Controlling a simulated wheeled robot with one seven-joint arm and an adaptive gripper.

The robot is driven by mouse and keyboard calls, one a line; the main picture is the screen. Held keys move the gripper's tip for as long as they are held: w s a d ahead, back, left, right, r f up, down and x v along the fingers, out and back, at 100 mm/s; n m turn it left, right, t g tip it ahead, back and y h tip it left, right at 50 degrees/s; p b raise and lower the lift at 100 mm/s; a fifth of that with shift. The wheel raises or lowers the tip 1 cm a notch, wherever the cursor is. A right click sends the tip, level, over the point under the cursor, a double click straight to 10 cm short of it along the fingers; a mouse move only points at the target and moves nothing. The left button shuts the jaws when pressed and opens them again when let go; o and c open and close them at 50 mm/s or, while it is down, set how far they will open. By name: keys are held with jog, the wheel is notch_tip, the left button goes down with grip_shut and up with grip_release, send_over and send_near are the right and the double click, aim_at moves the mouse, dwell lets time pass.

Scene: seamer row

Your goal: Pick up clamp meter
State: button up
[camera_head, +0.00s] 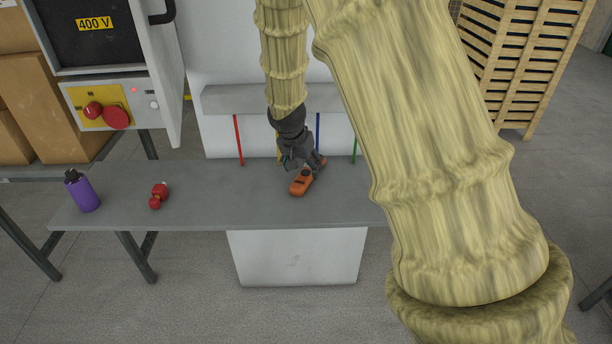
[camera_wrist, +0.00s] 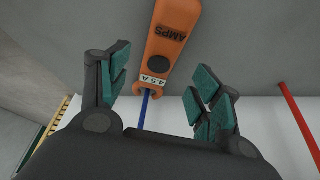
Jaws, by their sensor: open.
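The clamp meter (camera_head: 301,183) is orange with dark parts and lies on the grey bench in the head view. In the wrist view the clamp meter (camera_wrist: 171,42) shows the marking "AMPS", a white "4.5 A" label and a dark round button. My gripper (camera_head: 297,163) is just above and behind it, partly hiding its far end. In the wrist view my gripper (camera_wrist: 160,90) is open, with teal pads on either side of the meter's lower end. The pads appear apart from the meter. I cannot tell the exact height gap.
The grey bench (camera_head: 230,190) also holds a purple bottle (camera_head: 82,191) and a red object (camera_head: 158,195) at left. Red (camera_head: 238,140), blue and green thin rods stand along the back. A cabinet with a red button (camera_head: 116,117) is at the left. Bench between is clear.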

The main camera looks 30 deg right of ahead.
aim_at(306, 173)
jog(key=shift+x, duration=2)
jog(key=shift+d, duration=0.15)
jog(key=shift+r, duration=0.1)
jog(key=c, duration=1.4)
jog(key=shift+o, duration=0.2)
jog(key=shift+p, duration=0.3)
